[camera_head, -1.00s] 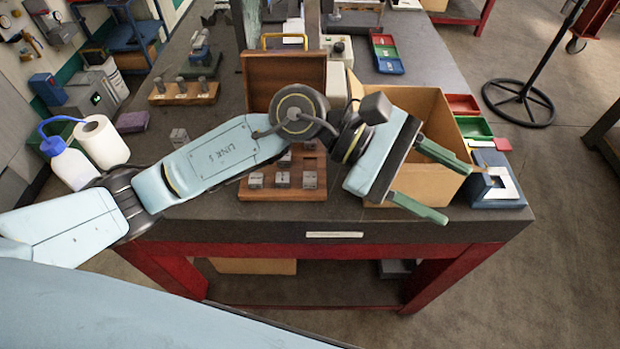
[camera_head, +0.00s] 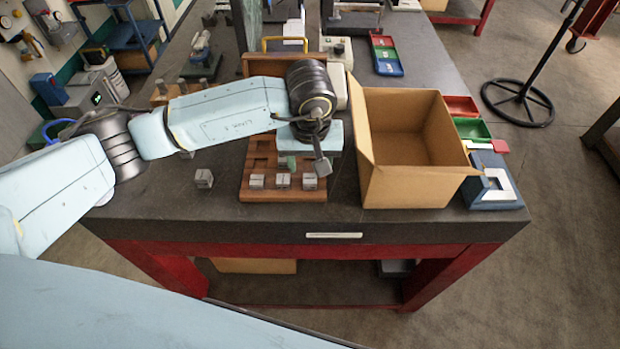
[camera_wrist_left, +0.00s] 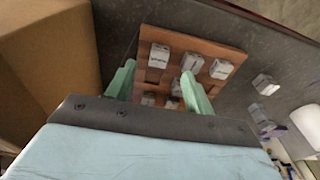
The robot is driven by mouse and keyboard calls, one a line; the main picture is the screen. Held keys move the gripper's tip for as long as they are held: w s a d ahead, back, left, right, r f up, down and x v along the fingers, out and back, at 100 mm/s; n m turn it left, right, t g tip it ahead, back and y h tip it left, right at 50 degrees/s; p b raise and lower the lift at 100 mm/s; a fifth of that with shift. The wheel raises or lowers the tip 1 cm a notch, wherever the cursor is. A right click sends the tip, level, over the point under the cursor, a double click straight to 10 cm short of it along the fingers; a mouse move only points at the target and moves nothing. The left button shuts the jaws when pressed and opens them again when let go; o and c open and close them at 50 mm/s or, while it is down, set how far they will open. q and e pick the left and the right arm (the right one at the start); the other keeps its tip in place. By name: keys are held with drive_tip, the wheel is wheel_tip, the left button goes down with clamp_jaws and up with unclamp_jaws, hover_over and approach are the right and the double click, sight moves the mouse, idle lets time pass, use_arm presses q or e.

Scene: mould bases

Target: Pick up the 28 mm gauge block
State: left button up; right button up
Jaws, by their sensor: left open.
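Several small grey gauge blocks stand in a wooden rack (camera_head: 283,194) on the bench. Three front blocks show in the head view: a left one (camera_head: 256,181), a middle one (camera_head: 282,180) and a right one (camera_head: 309,181). Their marks are too small to read, so I cannot tell which is 28 mm. A loose block (camera_head: 203,178) lies left of the rack. My left gripper (camera_head: 302,163) is over the rack, pointing down. In the left wrist view its green fingers (camera_wrist_left: 158,72) are apart, with the rack and blocks beyond them. My right gripper is not in view.
An open cardboard box (camera_head: 415,185) stands close to the right of the rack. A blue block-shaped stand (camera_head: 495,200) and coloured bins (camera_head: 470,129) are beyond it. The front strip of the bench (camera_head: 335,216) is clear.

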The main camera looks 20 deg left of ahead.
sight(310, 178)
use_arm(q)
drive_tip(key=shift+w+a+f+p, duration=0.1)
drive_tip(key=shift+w+f+p, duration=0.15)
drive_tip(key=shift+f, duration=0.75)
drive_tip(key=shift+w+a+f+p, duration=0.1)
drive_tip(key=shift+w+f+p, duration=0.15)
drive_tip(key=shift+f, duration=0.8)
drive_tip(key=shift+w+f+p, duration=0.25)
drive_tip(key=shift+f, duration=0.75)
clamp_jaws()
